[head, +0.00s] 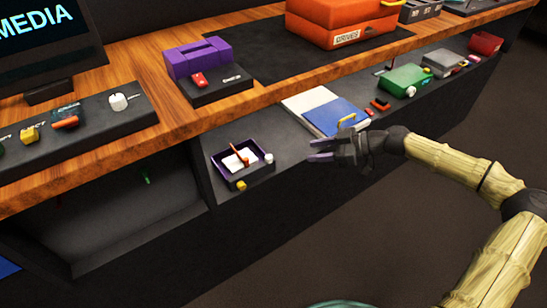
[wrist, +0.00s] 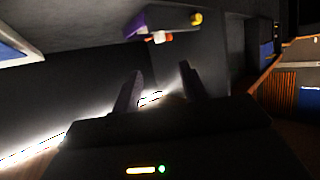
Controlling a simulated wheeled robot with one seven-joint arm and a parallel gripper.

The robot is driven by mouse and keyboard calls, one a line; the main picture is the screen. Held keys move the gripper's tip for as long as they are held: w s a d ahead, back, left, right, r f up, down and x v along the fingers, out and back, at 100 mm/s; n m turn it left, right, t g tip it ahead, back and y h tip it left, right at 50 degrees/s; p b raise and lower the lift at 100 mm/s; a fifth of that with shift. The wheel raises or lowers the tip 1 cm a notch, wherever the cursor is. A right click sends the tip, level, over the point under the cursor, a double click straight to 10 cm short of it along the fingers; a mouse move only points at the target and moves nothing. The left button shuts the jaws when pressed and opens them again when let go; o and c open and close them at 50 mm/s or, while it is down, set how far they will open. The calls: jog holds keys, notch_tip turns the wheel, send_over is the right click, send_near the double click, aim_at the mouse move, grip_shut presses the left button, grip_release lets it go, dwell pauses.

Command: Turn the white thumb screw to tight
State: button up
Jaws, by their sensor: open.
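A small white knob (head: 269,158) sits on the right corner of a dark box with a purple rim (head: 222,168) on the lower shelf; it looks like the white thumb screw. In the wrist view a white knob (wrist: 159,37) shows beside the purple box side (wrist: 136,24). Another white knob (head: 119,101) stands on a black panel on the wooden top. I cannot tell how tight either knob is. My gripper (head: 319,150) is open and empty, right of the box and apart from it. Its two fingers (wrist: 160,76) point towards the box in the wrist view.
A yellow knob (head: 241,186) is at the box's front corner. A green box (head: 405,80) stands further right. The wooden edge (head: 150,150) overhangs at left. Open floor lies in front.

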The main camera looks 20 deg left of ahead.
aim_at(271, 156)
jog(key=b+x, duration=0.3)
jog(key=x, duration=1.1)
jog(key=shift+a, duration=0.1)
grip_shut()
